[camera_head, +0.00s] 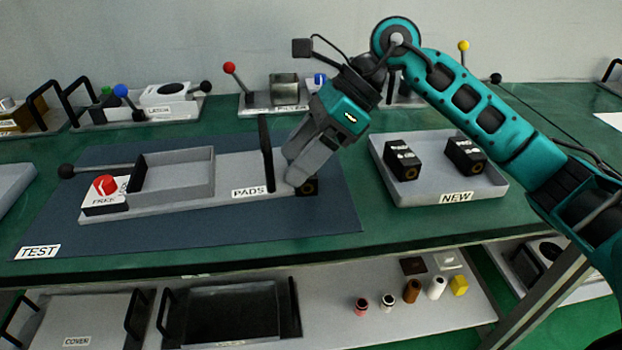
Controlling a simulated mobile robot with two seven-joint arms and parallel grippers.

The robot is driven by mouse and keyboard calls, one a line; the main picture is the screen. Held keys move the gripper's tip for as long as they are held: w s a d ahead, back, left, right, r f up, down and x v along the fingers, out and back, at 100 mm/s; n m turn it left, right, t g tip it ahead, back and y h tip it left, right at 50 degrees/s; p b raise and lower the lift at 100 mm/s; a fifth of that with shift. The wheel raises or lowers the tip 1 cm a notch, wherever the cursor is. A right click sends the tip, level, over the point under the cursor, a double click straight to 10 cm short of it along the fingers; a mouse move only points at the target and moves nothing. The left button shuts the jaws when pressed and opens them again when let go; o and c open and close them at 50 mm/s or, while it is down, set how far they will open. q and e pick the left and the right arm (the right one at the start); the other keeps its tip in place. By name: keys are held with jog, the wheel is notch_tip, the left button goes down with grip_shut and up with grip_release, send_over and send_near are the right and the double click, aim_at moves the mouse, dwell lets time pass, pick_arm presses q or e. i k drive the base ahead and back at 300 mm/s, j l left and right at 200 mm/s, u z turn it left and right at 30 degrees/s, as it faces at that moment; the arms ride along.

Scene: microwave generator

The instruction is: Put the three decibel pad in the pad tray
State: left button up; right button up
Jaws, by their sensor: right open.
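My right gripper (301,172) reaches down from the right arm, open, with its fingertips at a small black block (308,188) that shows a gold ring. The fingers hide part of this block, and I cannot tell whether they touch it. The block is at the right end of the grey fixture labelled PADS (215,202). Two black blocks with white print, one on the left (402,160) and one on the right (465,156), stand in the grey tray labelled NEW (445,196). The print is too small to tell which is the three decibel pad. My left gripper is out of view.
The fixture has a walled grey compartment (180,172), a black upright plate (266,150) and a red button (105,185). It lies on the dark TEST mat (190,232). Fixtures with knobbed levers line the back. A lower shelf (335,285) holds small coloured cylinders.

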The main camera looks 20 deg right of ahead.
aim_at(179, 181)
jog(key=j+z, duration=0.15)
jog(key=j, duration=0.15)
jog(key=i+j+z, duration=0.1)
jog(key=j, duration=0.25)
jog(key=i+j+z, duration=0.15)
jog(key=j, duration=0.25)
jog(key=i+j+z, duration=0.15)
jog(key=j, duration=0.25)
jog(key=i+j+z, duration=0.15)
jog(key=j, duration=0.25)
